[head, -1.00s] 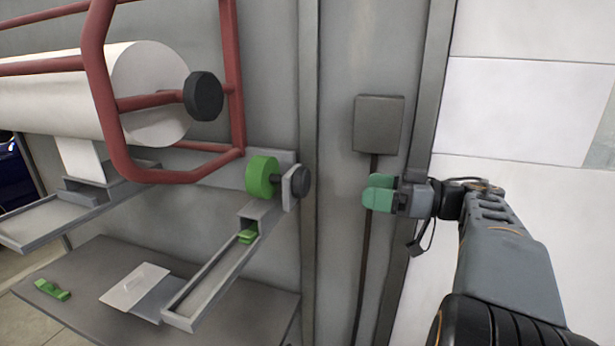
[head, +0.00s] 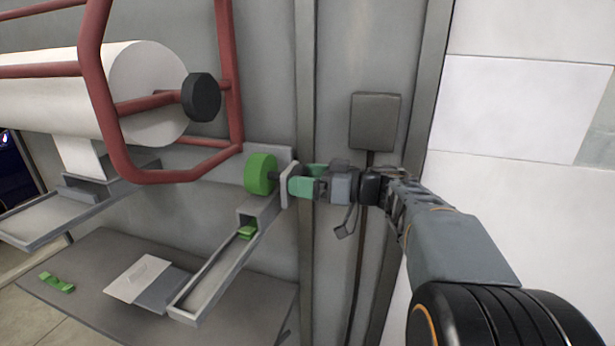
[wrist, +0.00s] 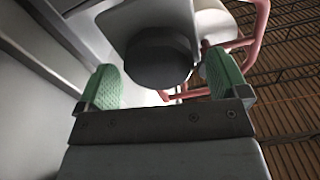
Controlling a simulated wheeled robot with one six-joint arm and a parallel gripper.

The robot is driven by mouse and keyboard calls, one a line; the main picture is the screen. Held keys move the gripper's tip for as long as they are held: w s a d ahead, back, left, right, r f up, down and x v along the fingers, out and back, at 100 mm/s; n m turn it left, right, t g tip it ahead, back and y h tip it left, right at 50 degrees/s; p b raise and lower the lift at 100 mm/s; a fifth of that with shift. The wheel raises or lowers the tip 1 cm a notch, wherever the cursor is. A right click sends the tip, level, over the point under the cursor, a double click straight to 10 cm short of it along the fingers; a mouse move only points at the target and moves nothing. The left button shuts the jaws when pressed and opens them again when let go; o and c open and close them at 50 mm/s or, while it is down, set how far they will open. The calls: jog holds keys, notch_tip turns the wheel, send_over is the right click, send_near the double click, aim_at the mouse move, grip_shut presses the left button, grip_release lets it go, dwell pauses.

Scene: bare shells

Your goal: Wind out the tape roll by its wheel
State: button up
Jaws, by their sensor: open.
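The green tape roll (head: 261,174) is mounted on a bracket on the grey wall. Its dark wheel (wrist: 157,62) shows in the wrist view between the two green fingers, in front of a grey plate (wrist: 150,18). In the head view my gripper (head: 305,181) reaches in from the right and hides the wheel. The jaws are open, one finger on each side of the wheel, with a gap visible on the left side. Whether the right finger touches it I cannot tell. A green tape end (head: 247,232) lies at the top of the sloping tray (head: 205,287) below the roll.
A red tube frame (head: 106,120) with a large white roll (head: 150,75) and black wheel (head: 201,97) stands out at the left. A shelf below (head: 90,262) holds a white plate (head: 130,279) and a green piece (head: 57,282). A grey box (head: 375,122) is on the wall.

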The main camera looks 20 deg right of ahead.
jog(key=shift+c, duration=0.4)
jog(key=c, duration=0.8)
jog(key=shift+c, duration=0.2)
jog(key=shift+n, duration=0.3)
jog(key=shift+s+a+f+n+b, duration=0.1)
jog(key=shift+f+n+b, duration=0.05)
jog(key=shift+n+b, duration=3.35)
jog(key=shift+s+a+f+n+b, duration=0.1)
jog(key=shift+n+b, duration=2.55)
jog(key=shift+n, duration=1.5)
jog(key=shift+f+n+b, duration=0.15)
jog(key=shift+n+b, duration=2.95)
jog(key=shift+n, duration=1.05)
